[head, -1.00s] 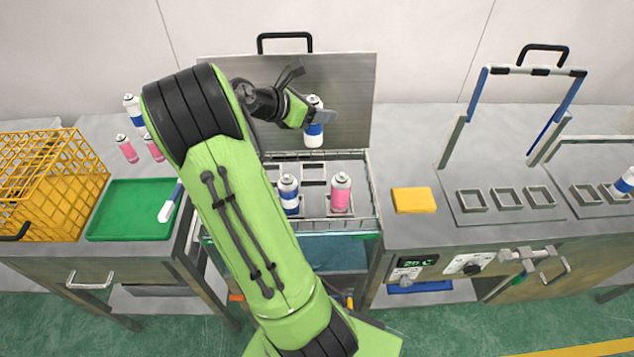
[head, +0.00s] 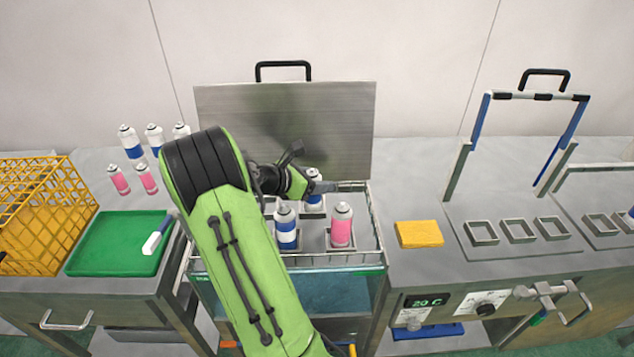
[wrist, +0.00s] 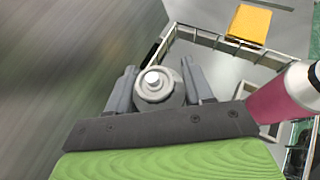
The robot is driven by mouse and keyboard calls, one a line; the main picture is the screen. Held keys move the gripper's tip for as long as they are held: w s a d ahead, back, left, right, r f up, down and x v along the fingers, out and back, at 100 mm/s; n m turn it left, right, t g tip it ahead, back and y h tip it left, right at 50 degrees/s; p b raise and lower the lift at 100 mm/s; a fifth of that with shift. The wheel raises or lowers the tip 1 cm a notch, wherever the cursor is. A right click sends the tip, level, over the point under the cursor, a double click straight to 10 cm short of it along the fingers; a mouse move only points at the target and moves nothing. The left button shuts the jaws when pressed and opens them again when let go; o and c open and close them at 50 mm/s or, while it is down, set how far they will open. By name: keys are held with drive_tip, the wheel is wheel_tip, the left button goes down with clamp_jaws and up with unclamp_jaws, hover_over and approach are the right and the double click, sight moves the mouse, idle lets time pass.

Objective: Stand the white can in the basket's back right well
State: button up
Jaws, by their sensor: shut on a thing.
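The white can (head: 314,193) with a blue band is upright in my gripper (head: 318,187), low at the back of the wire basket (head: 375,225). In the wrist view its grey top and nozzle (wrist: 155,86) show between the two fingers. Its base is at a back well (head: 313,211); I cannot tell whether it rests on the floor of it. A blue-and-white can (head: 286,230) stands in the front left well, and a pink can (head: 341,226) in the front right well. My arm hides the basket's back left part.
The raised metal lid (head: 330,120) stands behind the basket. A yellow block (head: 419,234) lies to its right. A green tray (head: 105,258), a yellow crate (head: 40,225) and several cans are at the left. Empty square holders (head: 517,231) sit on the right bench.

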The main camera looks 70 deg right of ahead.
drive_tip(key=shift+f, duration=0.1)
drive_tip(key=o, duration=1.1)
drive_tip(key=shift+o, duration=0.2)
drive_tip(key=p+v, duration=0.3)
drive_tip(key=v, duration=0.9)
drive_tip(key=shift+s, duration=0.1)
